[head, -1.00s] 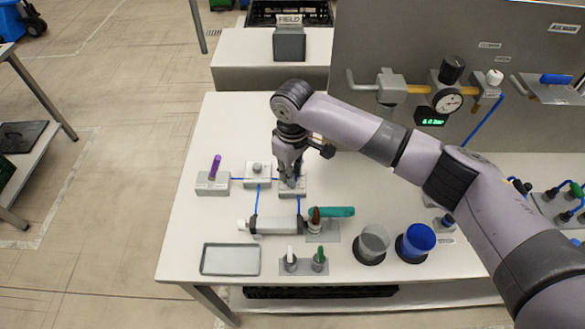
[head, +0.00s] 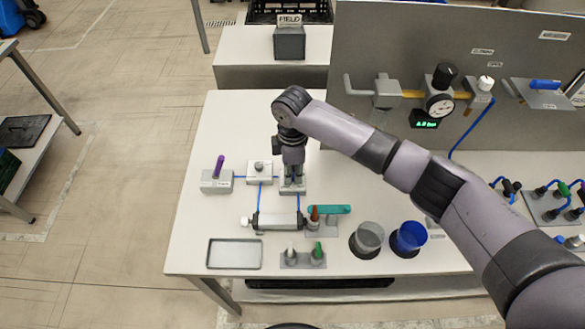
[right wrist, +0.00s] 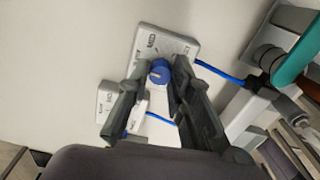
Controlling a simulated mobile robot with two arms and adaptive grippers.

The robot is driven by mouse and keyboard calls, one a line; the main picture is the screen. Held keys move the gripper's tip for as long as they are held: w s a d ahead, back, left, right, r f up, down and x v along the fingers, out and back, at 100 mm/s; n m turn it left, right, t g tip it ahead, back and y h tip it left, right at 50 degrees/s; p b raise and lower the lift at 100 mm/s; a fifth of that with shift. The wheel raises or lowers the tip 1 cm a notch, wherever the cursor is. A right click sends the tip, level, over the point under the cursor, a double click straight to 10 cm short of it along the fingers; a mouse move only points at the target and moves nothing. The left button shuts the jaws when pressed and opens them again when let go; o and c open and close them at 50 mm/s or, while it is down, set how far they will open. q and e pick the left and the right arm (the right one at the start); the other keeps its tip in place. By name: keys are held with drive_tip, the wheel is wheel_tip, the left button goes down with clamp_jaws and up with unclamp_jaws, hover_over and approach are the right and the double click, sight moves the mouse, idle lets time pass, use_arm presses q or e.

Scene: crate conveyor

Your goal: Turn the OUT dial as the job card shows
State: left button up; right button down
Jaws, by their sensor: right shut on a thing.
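A blue dial (right wrist: 160,71) with a pale pointer mark sits on a light grey block (right wrist: 178,42) in the right wrist view. My right gripper (right wrist: 157,82) is shut on this dial, one finger on each side. The small labels on the block are too blurred to read surely. In the head view my right gripper (head: 292,176) points down onto the block (head: 301,189), hiding the dial. A similar block with a grey knob (head: 259,168) stands just left of it. I cannot make out the job card. My left gripper is not in view.
A grey block with a purple lever (head: 219,166) stands at the left, joined by blue tubes. A cylinder (head: 278,222), a shallow tray (head: 235,254), a grey cup (head: 369,237) and a blue cup (head: 411,237) stand nearer. A gauge (head: 440,104) hangs behind.

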drive_tip(key=shift+n, duration=0.5)
drive_tip(key=c, duration=1.4)
unclamp_jaws()
wheel_tip(320, 180, up, 12)
